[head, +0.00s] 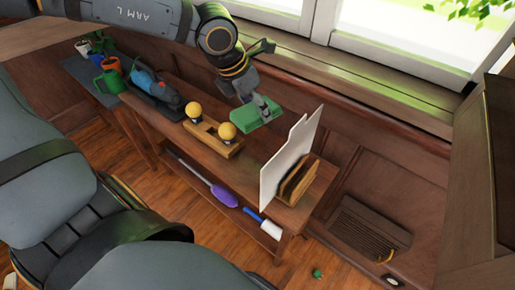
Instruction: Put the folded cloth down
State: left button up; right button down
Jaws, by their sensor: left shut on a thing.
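The folded cloth (248,117) is a green flat pad at the back of the wooden bench, in the middle of the head view. My left gripper (264,109) reaches down from the upper left and is shut on the cloth. I cannot tell whether the cloth touches the bench top or hangs just above it. The gripper covers part of the cloth's right side. My right gripper is not in view.
A wooden holder with two yellow knobs (228,131) stands left of the cloth. A wooden rack (292,188) with an upright white board (281,166) stands to the right. A blue tool (146,82) lies further left. Bare bench top (262,143) shows between holder and board.

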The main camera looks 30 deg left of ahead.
pick_arm(q)
notch_tip(320, 180, down, 16)
jog(key=m+b, duration=0.1)
jog(key=b, duration=0.4)
jog(key=m+b, duration=0.1)
jog(key=b, duration=0.4)
jog(key=shift+s+f+h+b, duration=0.1)
jog(key=shift+f+h+b, duration=0.15)
jog(key=shift+h+b, duration=0.15)
jog(key=shift+f, duration=0.35)
notch_tip(320, 180, down, 4)
jog(key=shift+r+b, duration=0.1)
jog(key=shift+b, duration=0.55)
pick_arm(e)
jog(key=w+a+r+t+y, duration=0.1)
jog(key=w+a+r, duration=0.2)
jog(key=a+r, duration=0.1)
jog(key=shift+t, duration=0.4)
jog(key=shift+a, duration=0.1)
